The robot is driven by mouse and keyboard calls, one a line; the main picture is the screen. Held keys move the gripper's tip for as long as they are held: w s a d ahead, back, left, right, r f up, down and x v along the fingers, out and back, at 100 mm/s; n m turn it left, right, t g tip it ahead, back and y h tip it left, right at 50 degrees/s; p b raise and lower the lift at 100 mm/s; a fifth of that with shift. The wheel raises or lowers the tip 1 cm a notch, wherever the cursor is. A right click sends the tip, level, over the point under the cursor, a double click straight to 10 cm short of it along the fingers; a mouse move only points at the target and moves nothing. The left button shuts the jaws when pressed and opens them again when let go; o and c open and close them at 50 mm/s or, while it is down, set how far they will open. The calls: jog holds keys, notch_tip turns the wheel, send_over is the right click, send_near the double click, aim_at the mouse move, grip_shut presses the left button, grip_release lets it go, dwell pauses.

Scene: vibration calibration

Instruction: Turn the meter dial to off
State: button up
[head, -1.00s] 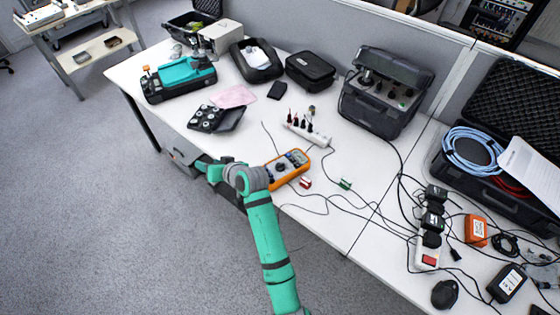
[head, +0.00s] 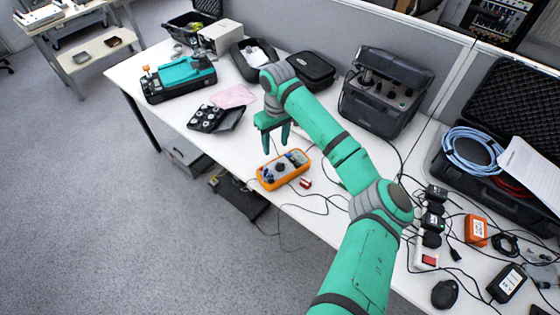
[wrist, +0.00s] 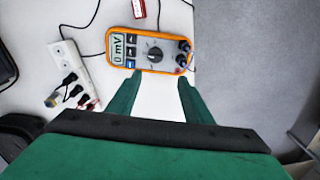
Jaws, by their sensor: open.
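The orange multimeter (head: 284,169) lies face up near the front edge of the white table. In the wrist view the meter (wrist: 147,67) shows its screen, which reads 0 mV, and its round dark dial (wrist: 155,53) at the middle. My gripper (head: 276,148) points down above the table, just behind the meter in the head view. In the wrist view my gripper (wrist: 157,90) has its two green fingers apart with nothing between them. The fingertips appear close to the meter's lower edge there, and I cannot tell their height above it.
A white power strip (wrist: 74,72) with plugs lies beside the meter. A small red block (head: 306,183) and thin cables lie to the meter's right. A black case with round parts (head: 233,122) is at left. A large dark instrument case (head: 378,112) stands behind.

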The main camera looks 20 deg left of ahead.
aim_at(280, 164)
jog(key=f, duration=0.2)
jog(key=d+f, duration=0.1)
jog(key=f, duration=0.5)
jog(key=shift+w+d+f, duration=0.2)
jog(key=shift+w+d, duration=0.05)
jog(key=shift+f, duration=0.4)
jog(key=shift+s+a+f, duration=0.2)
jog(key=shift+a+f, duration=0.05)
jog(key=shift+f, duration=0.2)
jog(key=shift+d, duration=0.1)
jog(key=shift+w+d, duration=0.1)
jog(key=shift+w, duration=0.05)
jog(key=c, duration=1.1)
